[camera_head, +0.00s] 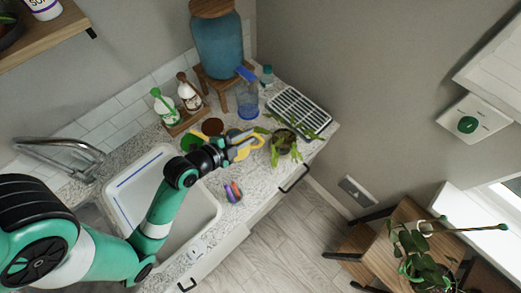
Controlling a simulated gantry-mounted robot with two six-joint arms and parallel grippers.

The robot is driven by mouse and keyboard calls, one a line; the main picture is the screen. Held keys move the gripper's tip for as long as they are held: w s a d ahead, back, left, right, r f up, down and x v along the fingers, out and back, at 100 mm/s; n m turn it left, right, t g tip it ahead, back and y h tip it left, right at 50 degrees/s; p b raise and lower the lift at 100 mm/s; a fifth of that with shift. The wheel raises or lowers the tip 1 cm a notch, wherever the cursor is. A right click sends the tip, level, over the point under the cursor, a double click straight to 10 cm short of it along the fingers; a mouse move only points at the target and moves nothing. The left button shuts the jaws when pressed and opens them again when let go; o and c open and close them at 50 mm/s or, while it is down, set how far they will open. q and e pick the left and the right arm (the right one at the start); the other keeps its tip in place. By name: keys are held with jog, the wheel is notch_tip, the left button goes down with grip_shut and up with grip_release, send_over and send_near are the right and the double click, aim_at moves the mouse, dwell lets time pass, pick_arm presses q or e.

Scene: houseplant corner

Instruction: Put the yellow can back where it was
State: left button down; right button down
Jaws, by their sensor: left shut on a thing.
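My left gripper (232,139) reaches across the sink to the counter and is shut on the yellow can (243,153). The can is small in view and partly covered by the gripper. It is just left of a potted plant (286,142) with trailing leaves on the counter. I cannot tell whether the can touches the counter or the plant. My right gripper is not in view.
A blue spray bottle (247,100) and a brown round pot (212,126) stand behind the gripper. A white rack (293,108) lies at the back right. The sink (196,215) is below the arm. Small colourful items (233,192) lie near the counter's front edge.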

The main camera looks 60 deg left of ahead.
aim_at(243, 155)
pick_arm(q)
jog(key=f+b, duration=0.1)
jog(key=f, duration=0.1)
jog(key=f+b, duration=0.1)
jog(key=f, duration=0.2)
jog(key=shift+s+f, duration=0.2)
jog(key=shift+f, duration=0.15)
jog(key=shift+w+f+b, duration=0.1)
jog(key=shift+f+b, duration=0.35)
jog(key=shift+f, duration=1.65)
jog(key=c, duration=0.8)
grip_release()
jog(key=shift+f, duration=0.15)
jog(key=shift+c, duration=0.2)
